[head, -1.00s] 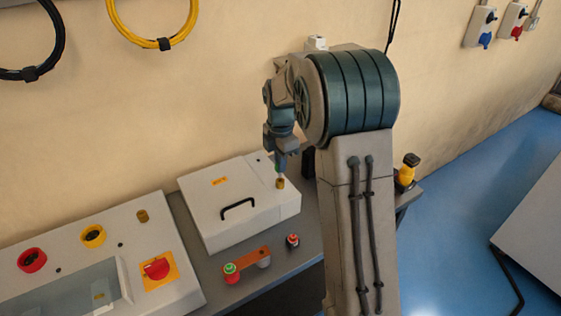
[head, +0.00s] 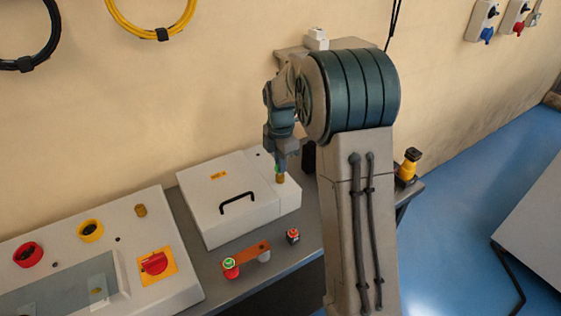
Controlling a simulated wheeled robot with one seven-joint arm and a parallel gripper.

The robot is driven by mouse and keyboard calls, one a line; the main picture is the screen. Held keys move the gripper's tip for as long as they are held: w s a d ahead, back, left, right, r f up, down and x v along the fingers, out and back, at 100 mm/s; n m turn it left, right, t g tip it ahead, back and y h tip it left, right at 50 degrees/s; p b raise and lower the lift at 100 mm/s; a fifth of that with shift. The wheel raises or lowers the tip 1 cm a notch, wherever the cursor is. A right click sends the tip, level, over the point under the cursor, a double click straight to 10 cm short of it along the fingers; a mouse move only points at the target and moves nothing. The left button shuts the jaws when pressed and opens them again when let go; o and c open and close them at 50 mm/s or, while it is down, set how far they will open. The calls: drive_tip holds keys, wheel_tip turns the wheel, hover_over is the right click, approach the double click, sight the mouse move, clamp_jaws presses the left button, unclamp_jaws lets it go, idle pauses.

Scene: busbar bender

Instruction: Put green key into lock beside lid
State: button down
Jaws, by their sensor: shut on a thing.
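My gripper (head: 280,163) points down over the right side of the white box with the lid (head: 205,195), which has a black handle (head: 237,203). It is shut on the green key (head: 279,168), of which only a small green bit shows below the fingers. Directly under it stands the brass lock (head: 281,179), on the box top to the right of the lid. The key is at the top of the lock; I cannot tell how deep it sits.
A control panel (head: 180,215) with red and yellow buttons, a red switch and another brass lock (head: 140,210) stands at left. In front of the box lie an orange strip (head: 251,250), a green-topped red piece (head: 230,267) and a small red-topped piece (head: 293,236).

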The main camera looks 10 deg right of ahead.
drive_tip(key=shift+f, duration=0.35)
drive_tip(key=c, duration=1.5)
unclamp_jaws()
drive_tip(key=shift+r, duration=0.1)
wheel_tip(320, 180, up, 14)
drive_tip(key=shift+f+b, duration=0.1)
drive_tip(key=shift+b, duration=0.5)
drive_tip(key=shift+s, duration=0.1)
drive_tip(key=s+f+m+t, duration=0.1)
drive_tip(key=s+f+m, duration=0.1)
drive_tip(key=s+m, duration=0.5)
drive_tip(key=s+f+m+t, duration=0.1)
drive_tip(key=s+f+m, duration=0.1)
drive_tip(key=s+m, duration=0.5)
drive_tip(key=s+f+m+t, duration=0.1)
drive_tip(key=s+m, duration=0.6)
drive_tip(key=s, duration=0.7)
drive_tip(key=shift+a+f+m, duration=0.1)
drive_tip(key=shift+f+m, duration=0.2)
drive_tip(key=shift+f, duration=0.35)
